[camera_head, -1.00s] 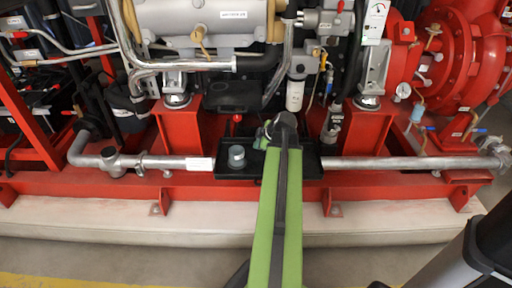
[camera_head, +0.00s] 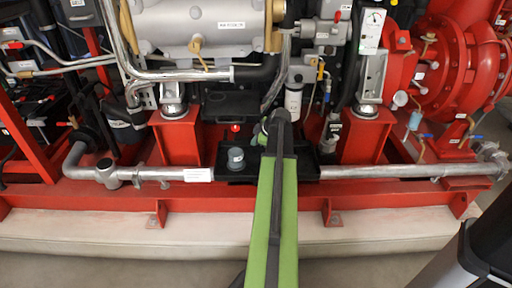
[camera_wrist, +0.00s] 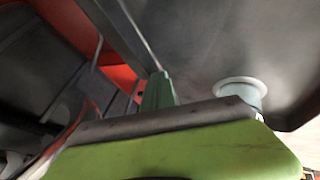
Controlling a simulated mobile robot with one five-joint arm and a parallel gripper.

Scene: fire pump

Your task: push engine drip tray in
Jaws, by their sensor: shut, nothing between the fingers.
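The black engine drip tray (camera_head: 304,171) sits low under the engine, between the two red supports, level with the silver pipe. A grey cylindrical cup (camera_head: 236,158) stands at its left part. My green arm reaches forward over the tray's middle, and my gripper (camera_head: 270,128) is at the tray, its fingertips mostly hidden by the arm in the head view. In the wrist view the dark tray surface (camera_wrist: 220,45) fills the upper right, with the pale cup (camera_wrist: 241,92) beside my gripper (camera_wrist: 158,90). The gripper is shut and empty. Contact with the tray cannot be made out.
A silver pipe (camera_head: 410,171) runs along the red base frame (camera_head: 190,190) on both sides of the tray. Red supports (camera_head: 178,140) flank it. The engine (camera_head: 205,30) hangs above. A pale plinth (camera_head: 90,228) lies in front, with clear floor before it.

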